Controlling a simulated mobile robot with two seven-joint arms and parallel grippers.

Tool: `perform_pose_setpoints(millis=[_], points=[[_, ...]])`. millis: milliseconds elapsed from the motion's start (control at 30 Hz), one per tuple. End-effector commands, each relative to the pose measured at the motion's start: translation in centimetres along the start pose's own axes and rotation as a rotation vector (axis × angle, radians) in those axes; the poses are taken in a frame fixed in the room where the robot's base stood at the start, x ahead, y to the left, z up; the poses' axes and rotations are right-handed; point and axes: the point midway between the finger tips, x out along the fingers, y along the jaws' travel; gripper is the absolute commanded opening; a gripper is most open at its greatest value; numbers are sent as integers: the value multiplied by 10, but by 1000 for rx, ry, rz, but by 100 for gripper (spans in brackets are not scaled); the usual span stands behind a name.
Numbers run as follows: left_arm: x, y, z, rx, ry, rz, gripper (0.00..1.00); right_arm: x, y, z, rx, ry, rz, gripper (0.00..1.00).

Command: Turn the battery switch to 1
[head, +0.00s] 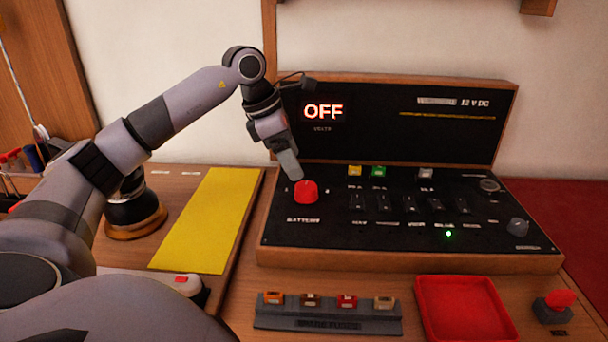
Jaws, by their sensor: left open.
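The red battery switch knob (305,192) sits at the left of the black panel (400,235), above the label BATTERY. Its pointer direction is too small to read. The display (323,111) on the upright back panel reads OFF in red. My left gripper (291,170) is over the knob from above and slightly left, its fingertips at or just above the knob's top. Whether they touch it I cannot tell. The jaws are open, though seen nearly edge-on. My right gripper is not in view.
A row of black switches (410,203) and a green light (449,233) are right of the knob. In front lie a fuse holder (328,324), a red tray (423,300) and a red button (560,299). A yellow mat (205,225) lies left.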

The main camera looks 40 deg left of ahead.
Motion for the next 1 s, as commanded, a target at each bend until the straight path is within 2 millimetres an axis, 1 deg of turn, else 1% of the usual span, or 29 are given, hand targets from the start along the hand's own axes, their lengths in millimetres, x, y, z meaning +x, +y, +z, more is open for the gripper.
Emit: perform_pose_setpoints(millis=[167,300,400,500,633,833,867,900,967,1000], points=[[20,-1,0,0,3,-4,76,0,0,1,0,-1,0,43],[43,-1,0,1,3,-5,76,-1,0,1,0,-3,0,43],[56,-1,0,1,3,-4,76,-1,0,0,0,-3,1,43],[65,-1,0,1,2,-3,76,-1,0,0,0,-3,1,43],[71,-1,0,1,1,-2,76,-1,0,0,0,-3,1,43],[71,0,0,1,1,-1,76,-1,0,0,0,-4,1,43],[71,0,0,1,1,-1,73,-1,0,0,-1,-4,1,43],[71,0,0,1,1,-1,60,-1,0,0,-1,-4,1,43],[71,0,0,1,1,-1,41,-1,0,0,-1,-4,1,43],[71,0,0,1,1,-1,28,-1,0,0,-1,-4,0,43]])
